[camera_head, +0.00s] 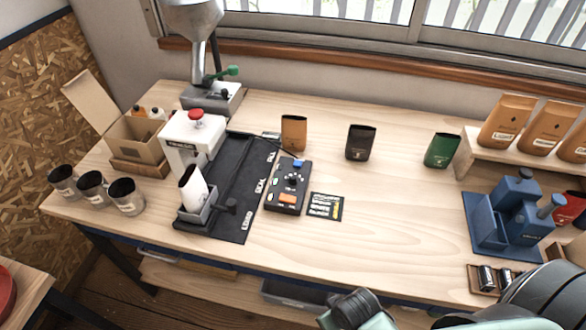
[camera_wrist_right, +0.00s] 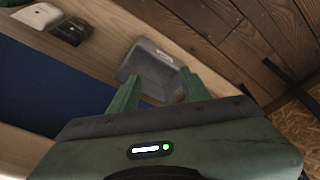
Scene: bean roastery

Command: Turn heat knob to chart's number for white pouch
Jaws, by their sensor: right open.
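The white pouch (camera_head: 192,186) stands upright in a small grey holder (camera_head: 201,213) on the black mat. The dark control box (camera_head: 284,208) lies right of it, with a round dark heat knob (camera_head: 291,180), a blue button on top and an orange button below. The knob's pointer and numbers are too small to read. The chart card (camera_head: 325,206) lies flat on the table just right of the box; its text is unreadable. My right gripper (camera_wrist_right: 158,90) is open and empty in the wrist view, with a grey tray beyond its fingers. My left gripper is not in view.
Orange (camera_head: 294,131), black (camera_head: 360,142) and green (camera_head: 442,150) pouches stand along the back. A white press with a red knob (camera_head: 196,118) stands left, near several dark cups. A blue fixture (camera_head: 512,215) stands right. The table right of the chart is clear.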

